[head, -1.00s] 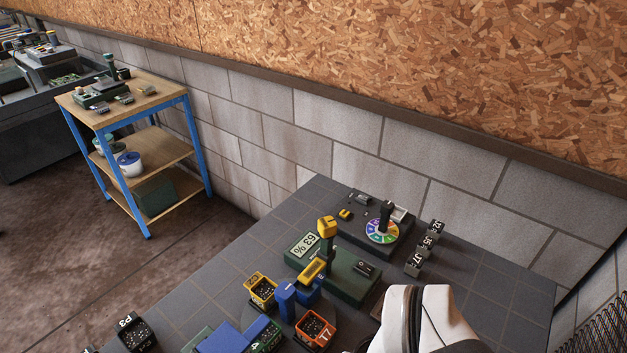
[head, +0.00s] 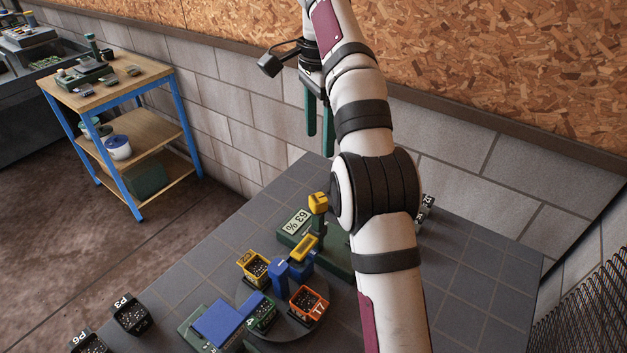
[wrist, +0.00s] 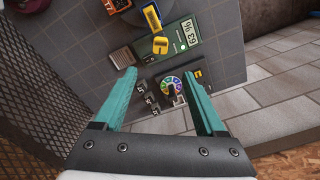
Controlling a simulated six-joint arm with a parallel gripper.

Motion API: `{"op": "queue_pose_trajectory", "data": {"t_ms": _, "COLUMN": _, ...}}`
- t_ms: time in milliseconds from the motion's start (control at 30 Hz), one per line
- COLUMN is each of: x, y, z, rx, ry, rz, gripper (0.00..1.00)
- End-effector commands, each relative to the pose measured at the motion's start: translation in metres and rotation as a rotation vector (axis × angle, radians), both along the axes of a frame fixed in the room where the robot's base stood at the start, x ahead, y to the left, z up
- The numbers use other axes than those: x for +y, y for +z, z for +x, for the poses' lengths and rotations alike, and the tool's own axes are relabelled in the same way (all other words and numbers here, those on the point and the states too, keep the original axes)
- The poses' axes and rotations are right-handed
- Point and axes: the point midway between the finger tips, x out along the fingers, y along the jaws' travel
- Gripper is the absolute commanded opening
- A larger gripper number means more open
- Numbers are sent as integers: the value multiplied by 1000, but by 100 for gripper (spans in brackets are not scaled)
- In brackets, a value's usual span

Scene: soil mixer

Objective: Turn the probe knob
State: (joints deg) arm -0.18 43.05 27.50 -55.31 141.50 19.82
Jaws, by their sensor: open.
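A dark green probe unit (head: 337,262) stands on the grey tiled bench with a display (head: 296,222) reading 63 %. A yellow knob (head: 318,203) tops its upright post, and a yellow piece (head: 303,247) sits lower in front. In the wrist view the yellow knob (wrist: 160,45) and the display (wrist: 190,32) lie beyond my fingertips. A colour-wheel dial (wrist: 172,87) with a dark handle shows between my fingers; my arm hides it in the head view. My gripper (head: 319,143) is open and empty, fingers pointing down, above the bench's back edge, apart from the knob. It also shows in the wrist view (wrist: 158,74).
Orange (head: 308,304) and yellow (head: 254,268) soil cups stand on a round turntable with a blue part. Black labelled blocks (head: 131,314) sit at front left. A blue-framed shelf (head: 120,115) stands left. A block wall rises behind; mesh (head: 583,310) is at right.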

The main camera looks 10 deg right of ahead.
Motion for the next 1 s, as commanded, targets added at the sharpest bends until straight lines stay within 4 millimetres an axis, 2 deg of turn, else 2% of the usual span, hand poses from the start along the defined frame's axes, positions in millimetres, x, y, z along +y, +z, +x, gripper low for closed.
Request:
{"op": "queue_pose_trajectory", "data": {"t_ms": 167, "x": 1, "y": -22, "z": -2, "rx": 2, "ry": 2, "rz": 3, "gripper": 73}}
{"op": "queue_pose_trajectory", "data": {"t_ms": 400, "x": 1, "y": -94, "z": -2, "rx": 3, "ry": 0, "rz": 6, "gripper": 73}}
{"op": "queue_pose_trajectory", "data": {"t_ms": 600, "x": 1, "y": -137, "z": -1, "rx": 0, "ry": 0, "rz": 5, "gripper": 73}}
{"op": "queue_pose_trajectory", "data": {"t_ms": 800, "x": 1, "y": -153, "z": -1, "rx": -4, "ry": 0, "rz": 4, "gripper": 73}}
{"op": "queue_pose_trajectory", "data": {"t_ms": 1000, "x": 1, "y": -154, "z": -1, "rx": -4, "ry": 0, "rz": 4, "gripper": 73}}
